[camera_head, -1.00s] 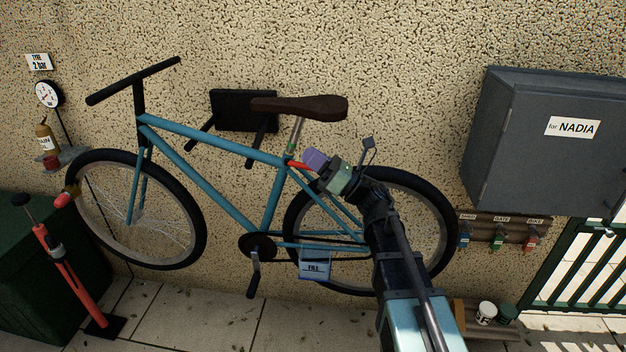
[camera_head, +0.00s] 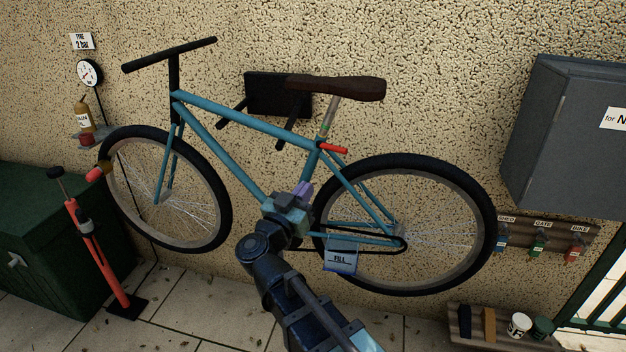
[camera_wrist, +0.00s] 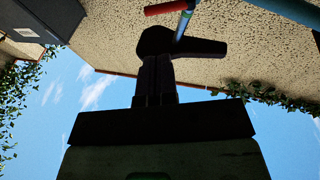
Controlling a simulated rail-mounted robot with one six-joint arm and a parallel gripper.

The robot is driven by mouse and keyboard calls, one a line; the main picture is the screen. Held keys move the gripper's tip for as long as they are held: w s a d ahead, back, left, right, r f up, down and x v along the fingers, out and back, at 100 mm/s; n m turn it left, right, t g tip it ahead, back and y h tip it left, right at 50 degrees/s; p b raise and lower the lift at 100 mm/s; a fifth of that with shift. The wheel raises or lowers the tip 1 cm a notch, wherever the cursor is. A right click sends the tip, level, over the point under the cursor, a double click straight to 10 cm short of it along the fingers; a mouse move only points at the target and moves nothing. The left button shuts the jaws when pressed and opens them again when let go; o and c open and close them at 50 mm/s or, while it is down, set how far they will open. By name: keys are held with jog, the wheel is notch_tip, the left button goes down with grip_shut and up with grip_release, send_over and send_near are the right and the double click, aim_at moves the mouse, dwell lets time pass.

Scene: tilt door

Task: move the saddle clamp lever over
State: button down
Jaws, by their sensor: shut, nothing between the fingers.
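The red saddle clamp lever (camera_head: 333,148) sticks out to the right from the top of the seat tube, just under the seat post (camera_head: 327,120). In the wrist view the red lever (camera_wrist: 165,8) shows at the top edge, beside the post. The brown saddle (camera_head: 340,88) sits above it; its dark underside shows in the wrist view (camera_wrist: 195,46). My gripper (camera_head: 304,188) is below and left of the lever, in front of the frame, and apart from the lever. Its dark fingers (camera_wrist: 157,62) are together and empty.
The blue bicycle frame (camera_head: 240,118) is close to my arm. A FILL box (camera_head: 340,260) hangs by the rear wheel (camera_head: 480,230). A black wall bracket (camera_head: 265,95) is behind the saddle. A red pump (camera_head: 95,255) stands at left; a grey cabinet (camera_head: 560,140) hangs at right.

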aim_at(335, 151)
jog(key=p+x, duration=0.2)
jog(key=x, duration=1)
jog(key=shift+w+d+r+p, duration=0.1)
jog(key=shift+d+p, duration=0.05)
jog(key=shift+p, duration=0.25)
